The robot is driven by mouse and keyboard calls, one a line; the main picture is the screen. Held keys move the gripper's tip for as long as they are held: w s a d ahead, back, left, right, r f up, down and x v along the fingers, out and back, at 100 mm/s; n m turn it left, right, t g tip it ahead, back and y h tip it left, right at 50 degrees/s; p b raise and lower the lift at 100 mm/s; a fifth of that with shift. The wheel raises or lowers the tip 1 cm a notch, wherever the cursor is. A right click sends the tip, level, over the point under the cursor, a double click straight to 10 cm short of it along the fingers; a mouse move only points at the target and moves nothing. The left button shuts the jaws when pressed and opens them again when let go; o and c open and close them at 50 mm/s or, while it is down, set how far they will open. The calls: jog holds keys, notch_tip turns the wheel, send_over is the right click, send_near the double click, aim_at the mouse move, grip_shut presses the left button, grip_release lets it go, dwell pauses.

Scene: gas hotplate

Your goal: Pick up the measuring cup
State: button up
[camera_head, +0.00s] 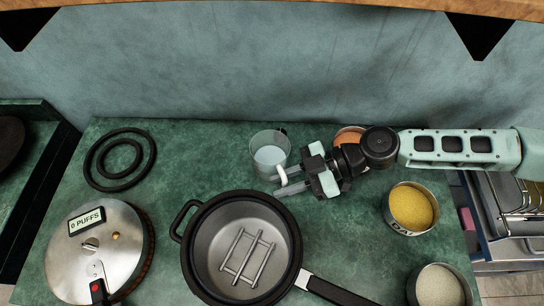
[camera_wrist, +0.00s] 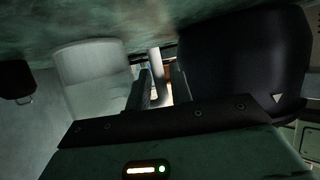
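The measuring cup (camera_head: 270,155) is a clear cup with pale contents or base. It stands on the green counter, left of my gripper (camera_head: 284,182). Its pale handle sticks out toward the fingertips. In the wrist view the cup (camera_wrist: 92,78) is at the left. A light upright bar, likely its handle (camera_wrist: 155,62), shows at or just beyond the gap between my fingers (camera_wrist: 162,85). The fingers are apart, and I see no firm grip on the handle. Whether the handle lies fully between them cannot be told.
A black-rimmed pan (camera_head: 214,238) sits just below the gripper, its handle pointing right. An orange-filled bowl (camera_head: 349,135) is partly behind my arm. A yellow-filled tin (camera_head: 412,208) and pale-filled tin (camera_head: 440,287) stand right.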

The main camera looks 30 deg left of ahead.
grip_shut()
jog(key=shift+r, duration=0.15)
